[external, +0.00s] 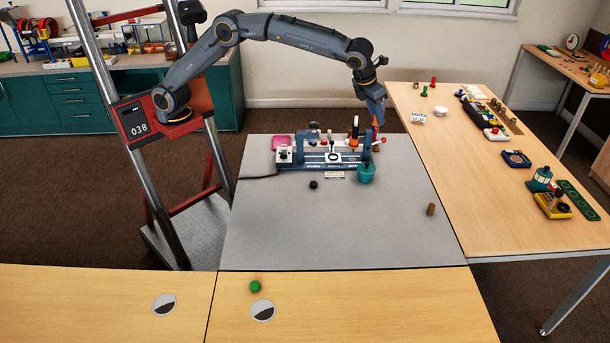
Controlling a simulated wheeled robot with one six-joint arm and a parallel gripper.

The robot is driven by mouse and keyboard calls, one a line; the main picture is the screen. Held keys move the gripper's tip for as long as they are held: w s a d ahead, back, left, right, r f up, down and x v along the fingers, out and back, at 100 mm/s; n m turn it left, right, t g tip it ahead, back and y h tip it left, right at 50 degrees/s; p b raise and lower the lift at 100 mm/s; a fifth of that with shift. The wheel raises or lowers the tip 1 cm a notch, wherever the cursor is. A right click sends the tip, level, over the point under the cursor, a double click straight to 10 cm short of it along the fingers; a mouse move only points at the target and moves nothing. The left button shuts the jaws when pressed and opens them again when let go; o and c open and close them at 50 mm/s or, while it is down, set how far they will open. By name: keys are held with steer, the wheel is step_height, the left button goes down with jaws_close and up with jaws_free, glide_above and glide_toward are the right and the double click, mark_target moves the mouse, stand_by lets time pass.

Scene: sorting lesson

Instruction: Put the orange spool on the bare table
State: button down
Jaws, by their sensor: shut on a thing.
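My gripper (376,117) points down at the back right of the grey table (290,225). It is shut on a small orange thing (375,123), which looks like the orange spool; the fingers hide most of it. The held thing is beside the right end of a blue machine (310,165). I cannot tell whether it touches anything below.
A teal pot (366,173) stands at the machine's front right. A black knob (313,184) and a brown peg (431,209) are on the grey table; its front is mostly clear. A wooden side table (480,180) holds several items.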

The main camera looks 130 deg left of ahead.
steer(key=w+d+m+b, duration=0.1)
steer(key=w+d+b, duration=0.1)
steer(key=w+d, duration=0.5)
steer(key=w+d+m+t+b, duration=0.1)
steer(key=w+d+m+b, duration=0.1)
steer(key=d, duration=0.9)
steer(key=w+d+m+b, duration=0.1)
steer(key=w+d+b, duration=0.1)
steer(key=w+d, duration=0.5)
steer(key=d+f+m+t+h+b, duration=0.1)
steer(key=d+m+b, duration=0.1)
steer(key=d, duration=1.1)
steer(key=d+f+m+h+b, duration=0.1)
steer(key=d+b, duration=0.2)
steer(key=d, duration=0.9)
steer(key=f, duration=2.6)
steer(key=shift+d+f, duration=0.2)
steer(key=shift+f, duration=0.1)
steer(key=c, duration=1.6)
jaws_free()
